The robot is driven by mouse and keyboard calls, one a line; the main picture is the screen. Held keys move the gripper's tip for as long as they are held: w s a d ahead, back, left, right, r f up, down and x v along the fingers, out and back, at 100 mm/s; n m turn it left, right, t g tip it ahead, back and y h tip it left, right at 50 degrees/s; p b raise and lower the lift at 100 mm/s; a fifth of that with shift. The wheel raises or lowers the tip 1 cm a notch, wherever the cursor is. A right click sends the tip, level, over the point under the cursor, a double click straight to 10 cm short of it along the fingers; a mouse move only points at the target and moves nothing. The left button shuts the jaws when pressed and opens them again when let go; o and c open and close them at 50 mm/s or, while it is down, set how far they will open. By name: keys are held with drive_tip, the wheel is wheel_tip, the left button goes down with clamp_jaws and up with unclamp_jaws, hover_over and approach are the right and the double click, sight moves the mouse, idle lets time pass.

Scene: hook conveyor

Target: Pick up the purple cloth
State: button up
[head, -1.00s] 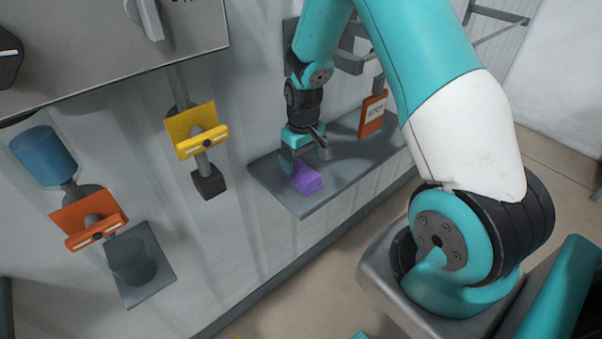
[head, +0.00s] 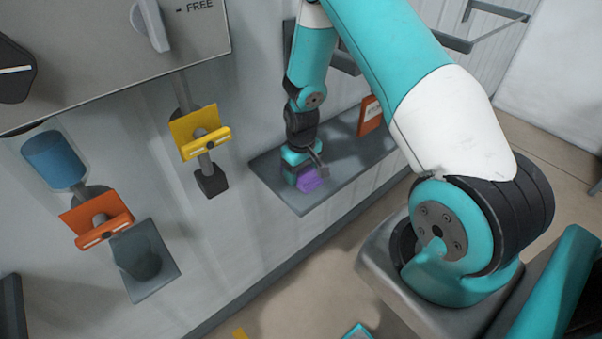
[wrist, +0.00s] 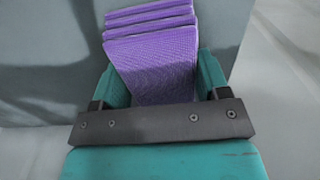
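The purple cloth (head: 309,180) lies folded on a grey wall shelf (head: 298,204) in the head view. In the wrist view the cloth (wrist: 152,62) shows several folded layers and lies between the two teal fingers. My gripper (head: 300,172) is down at the cloth, over the shelf. In the wrist view my gripper (wrist: 160,80) has its fingers apart, one on each side of the cloth. A narrow gap seems to show beside the cloth at the left finger; contact at the right finger is hard to tell.

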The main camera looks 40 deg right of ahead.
drive_tip(key=shift+r, duration=0.1)
wheel_tip(320, 180, up, 20)
drive_tip(key=b, duration=0.3)
drive_tip(key=shift+b, duration=0.3)
